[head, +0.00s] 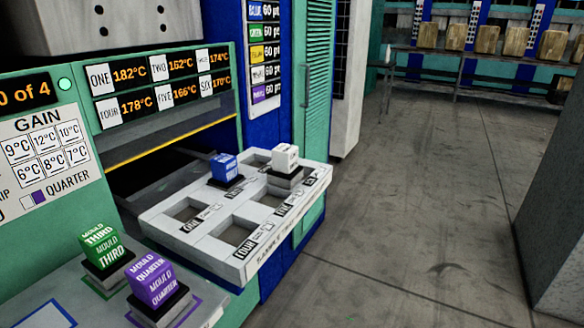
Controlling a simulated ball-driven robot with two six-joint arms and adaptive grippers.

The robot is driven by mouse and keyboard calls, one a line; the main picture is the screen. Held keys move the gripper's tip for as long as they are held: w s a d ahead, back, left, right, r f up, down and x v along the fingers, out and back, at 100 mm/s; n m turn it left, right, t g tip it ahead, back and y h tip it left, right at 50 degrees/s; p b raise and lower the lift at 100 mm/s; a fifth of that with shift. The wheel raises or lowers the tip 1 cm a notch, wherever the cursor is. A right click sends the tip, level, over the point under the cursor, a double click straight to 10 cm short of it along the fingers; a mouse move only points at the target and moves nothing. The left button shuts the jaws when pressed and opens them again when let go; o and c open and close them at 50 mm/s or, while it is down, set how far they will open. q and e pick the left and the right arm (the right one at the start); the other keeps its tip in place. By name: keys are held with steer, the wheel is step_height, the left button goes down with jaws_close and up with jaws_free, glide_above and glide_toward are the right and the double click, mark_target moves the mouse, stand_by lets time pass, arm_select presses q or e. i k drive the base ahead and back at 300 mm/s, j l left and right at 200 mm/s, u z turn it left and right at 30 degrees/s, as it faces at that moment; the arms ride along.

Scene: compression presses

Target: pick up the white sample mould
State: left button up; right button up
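The white sample mould (285,157) is a white cube with dark lettering on its faces. Neither of my grippers is in view.
Several tray slots are empty. A green press panel (50,150) with temperature displays rises behind. A dark grey block (560,210) stands at right; open floor lies between.

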mark_target(286, 173)
steer(key=i+j+u, duration=0.1)
steer(key=u, duration=0.25)
steer(key=i+u, duration=0.45)
steer(key=u, duration=0.25)
